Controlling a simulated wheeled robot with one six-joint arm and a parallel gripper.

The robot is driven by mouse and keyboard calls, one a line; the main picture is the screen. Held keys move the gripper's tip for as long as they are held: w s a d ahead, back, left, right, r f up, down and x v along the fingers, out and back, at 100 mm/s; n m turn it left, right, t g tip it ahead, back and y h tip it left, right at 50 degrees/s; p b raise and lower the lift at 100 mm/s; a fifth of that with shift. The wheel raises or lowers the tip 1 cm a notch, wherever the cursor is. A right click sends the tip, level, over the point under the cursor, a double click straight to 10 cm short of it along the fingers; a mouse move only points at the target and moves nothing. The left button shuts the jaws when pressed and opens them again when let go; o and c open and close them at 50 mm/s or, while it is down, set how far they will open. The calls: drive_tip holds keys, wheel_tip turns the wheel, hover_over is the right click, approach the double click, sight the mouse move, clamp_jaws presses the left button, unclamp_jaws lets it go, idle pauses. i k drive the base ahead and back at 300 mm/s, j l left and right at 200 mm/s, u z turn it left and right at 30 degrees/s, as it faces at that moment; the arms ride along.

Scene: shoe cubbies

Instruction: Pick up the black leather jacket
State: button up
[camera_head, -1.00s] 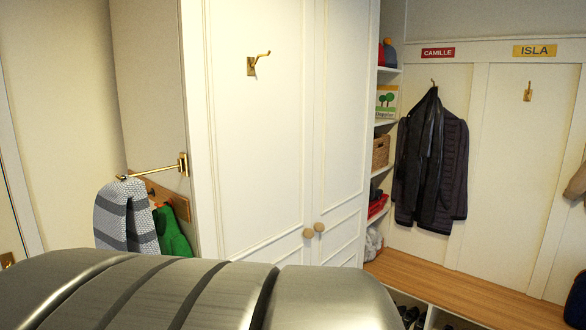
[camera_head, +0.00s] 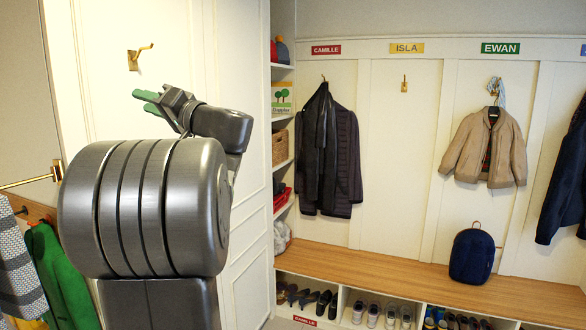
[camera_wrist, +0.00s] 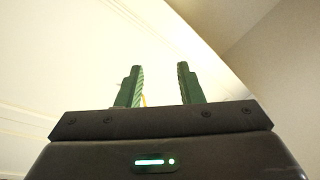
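The black leather jacket (camera_head: 314,150) hangs from a brass hook under the red CAMILLE sign, on the white panelled back wall. A dark quilted coat (camera_head: 347,160) hangs on the same hook, partly behind it. My gripper (camera_head: 146,102) is raised in front of the white cupboard door at the left, far from the jacket. In the wrist view its two green fingers (camera_wrist: 160,88) stand apart with nothing between them. The jacket does not show in the wrist view.
A wooden bench (camera_head: 420,277) runs below the hooks, with shoes in cubbies under it. A navy backpack (camera_head: 472,256) stands on the bench. A tan jacket (camera_head: 464,150) hangs under EWAN. Narrow shelves (camera_head: 282,116) stand left of the jacket. A brass rail (camera_head: 28,181) sticks out at left.

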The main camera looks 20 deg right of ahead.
sight(317, 160)
drive_tip(key=i+l+z, duration=0.2)
drive_tip(key=z, duration=0.15)
drive_tip(key=i+l+z, duration=0.1)
drive_tip(key=z, duration=0.2)
drive_tip(key=i+l+z, duration=0.25)
drive_tip(key=i, duration=0.6)
drive_tip(key=i+l+z, duration=0.2)
drive_tip(key=i, duration=2.6)
drive_tip(key=l+z, duration=0.05)
drive_tip(key=l, duration=0.05)
